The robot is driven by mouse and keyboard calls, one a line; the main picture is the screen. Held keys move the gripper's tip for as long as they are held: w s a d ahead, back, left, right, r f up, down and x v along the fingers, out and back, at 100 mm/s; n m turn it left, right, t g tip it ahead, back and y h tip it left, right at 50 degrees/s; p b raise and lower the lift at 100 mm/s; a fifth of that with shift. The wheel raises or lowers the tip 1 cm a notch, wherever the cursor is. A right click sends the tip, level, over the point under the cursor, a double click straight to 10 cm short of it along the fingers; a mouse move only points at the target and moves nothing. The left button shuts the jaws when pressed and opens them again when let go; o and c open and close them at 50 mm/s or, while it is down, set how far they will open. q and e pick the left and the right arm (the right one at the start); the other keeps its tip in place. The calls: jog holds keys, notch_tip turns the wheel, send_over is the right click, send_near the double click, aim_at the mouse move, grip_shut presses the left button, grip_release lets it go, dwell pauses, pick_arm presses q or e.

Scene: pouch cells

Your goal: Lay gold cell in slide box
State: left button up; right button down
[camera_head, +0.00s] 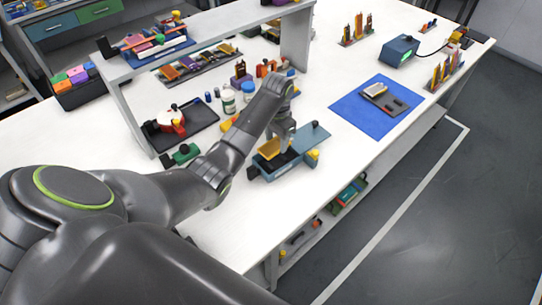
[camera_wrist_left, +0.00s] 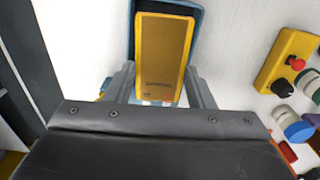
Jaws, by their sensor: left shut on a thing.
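The gold cell (camera_wrist_left: 162,55) is a flat gold pouch, held between the two fingers of my left gripper (camera_wrist_left: 160,85). In the head view the gold cell (camera_head: 269,149) is at the slide box (camera_head: 284,168), a blue-grey box with a dark inside and its lid (camera_head: 312,135) slid out toward the upper right. My left gripper (camera_head: 284,143) is shut on the cell and hangs over the box. In the left wrist view the box's blue rim (camera_wrist_left: 198,14) shows behind the cell. I cannot tell whether the cell touches the box floor. My right gripper is not in view.
A yellow box with a red button (camera_wrist_left: 288,62) and several jars (camera_head: 229,100) stand near the gripper. A dark tray (camera_head: 200,128) is to the left. A blue mat (camera_head: 350,108) with a small device lies to the right. White table is free in front of the box.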

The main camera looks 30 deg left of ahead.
aim_at(277, 144)
pick_arm(q)
notch_tip(277, 144, down, 3)
jog(key=shift+w+r, duration=0.1)
jog(key=shift+w, duration=0.05)
jog(key=shift+f, duration=2.25)
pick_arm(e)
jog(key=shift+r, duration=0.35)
pick_arm(q)
jog(key=o, duration=0.6)
jog(key=shift+f, duration=0.1)
jog(key=shift+o, duration=0.2)
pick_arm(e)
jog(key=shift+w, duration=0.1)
pick_arm(q)
jog(key=shift+r, duration=0.25)
notch_tip(277, 144, up, 12)
jog(key=shift+f+b, duration=0.1)
jog(key=shift+b, duration=0.45)
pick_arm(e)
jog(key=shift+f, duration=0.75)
